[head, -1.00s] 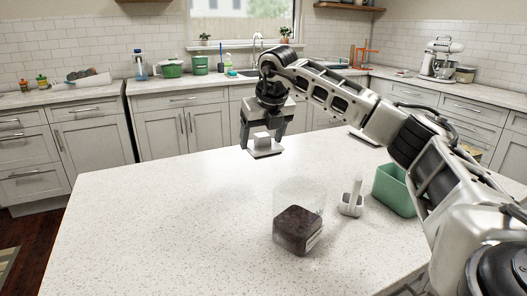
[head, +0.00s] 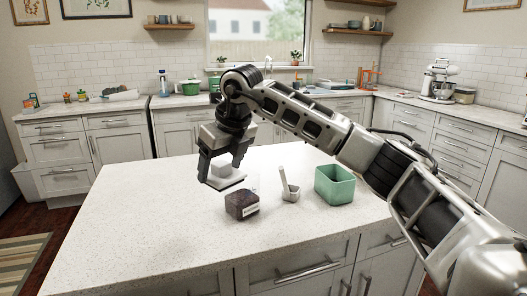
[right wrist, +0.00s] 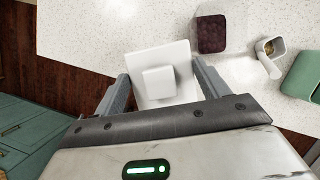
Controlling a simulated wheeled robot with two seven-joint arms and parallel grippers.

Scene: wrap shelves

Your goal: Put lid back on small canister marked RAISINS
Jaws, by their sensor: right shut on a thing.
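The canister (head: 242,204) is a small clear square box with dark contents and a pale label too small to read. It stands upright on the island and has no lid on it; it also shows in the right wrist view (right wrist: 211,33). My right gripper (head: 221,167) is shut on a white square lid (head: 226,184) with a block knob. The lid hangs above the counter, up and left of the canister in the head view, apart from it. The lid also shows in the right wrist view (right wrist: 176,57). My left gripper is not in view.
Right of the canister stands a small white holder (head: 290,193) with an upright handle. A green open bin (head: 335,186) stands further right. The left part of the island counter (head: 130,220) is clear. Cabinets and a back counter line the walls.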

